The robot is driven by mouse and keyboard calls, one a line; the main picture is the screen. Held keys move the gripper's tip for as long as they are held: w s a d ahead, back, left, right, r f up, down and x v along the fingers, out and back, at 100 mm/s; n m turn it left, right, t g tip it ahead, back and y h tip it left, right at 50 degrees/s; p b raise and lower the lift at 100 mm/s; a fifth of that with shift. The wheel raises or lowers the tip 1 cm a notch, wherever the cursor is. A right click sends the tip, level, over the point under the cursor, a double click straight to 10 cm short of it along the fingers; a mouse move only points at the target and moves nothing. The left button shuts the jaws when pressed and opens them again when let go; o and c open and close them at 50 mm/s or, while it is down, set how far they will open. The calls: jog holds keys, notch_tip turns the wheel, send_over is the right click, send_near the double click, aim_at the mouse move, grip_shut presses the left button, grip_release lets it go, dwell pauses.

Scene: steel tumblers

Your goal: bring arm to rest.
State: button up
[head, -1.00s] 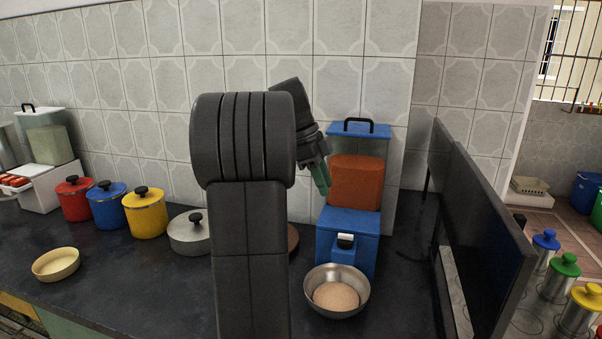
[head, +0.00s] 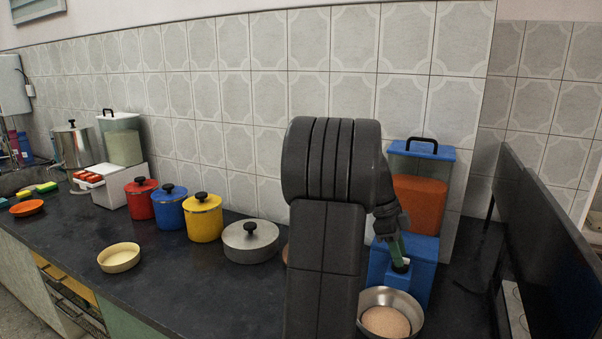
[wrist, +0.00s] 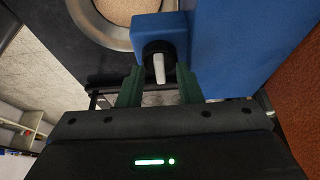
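My gripper (head: 397,248) is at the front of a blue dispenser (head: 420,262) that has a clear tank with orange-brown contents. In the wrist view its two green fingers (wrist: 159,90) are apart, and the dispenser's black-and-white tap (wrist: 159,66) shows between or just beyond their tips. I cannot tell whether they touch it. Nothing is held. My dark arm stands upright in the head view and covers part of the counter and wall.
A steel bowl (head: 390,314) with light brown contents stands below the tap. A grey lidded pot (head: 250,243), yellow (head: 204,220), blue and red canisters and a cream bowl (head: 119,257) stand left on the dark counter. A dark panel (head: 545,245) rises at right.

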jog(key=shift+r, duration=0.15)
jog(key=p+v, duration=0.1)
jog(key=v, duration=1.2)
jog(key=b+x, duration=0.1)
jog(key=x, duration=1.2)
jog(key=shift+f, duration=0.35)
jog(key=shift+r+n, duration=0.15)
jog(key=shift+n, duration=0.35)
jog(key=n, duration=0.1)
jog(key=n+t, duration=0.1)
jog(key=n, duration=0.1)
jog(key=n+t, duration=0.1)
jog(key=n, duration=0.1)
jog(key=shift+s+r+h, duration=0.15)
jog(key=shift+s+h, duration=0.15)
jog(key=n+t+p, duration=0.1)
jog(key=n+t, duration=0.1)
jog(key=n, duration=0.3)
jog(key=shift+s, duration=0.2)
jog(key=shift+n+t+y+p, duration=0.4)
jog(key=shift+n+y+p, duration=0.1)
jog(key=shift+n, duration=0.4)
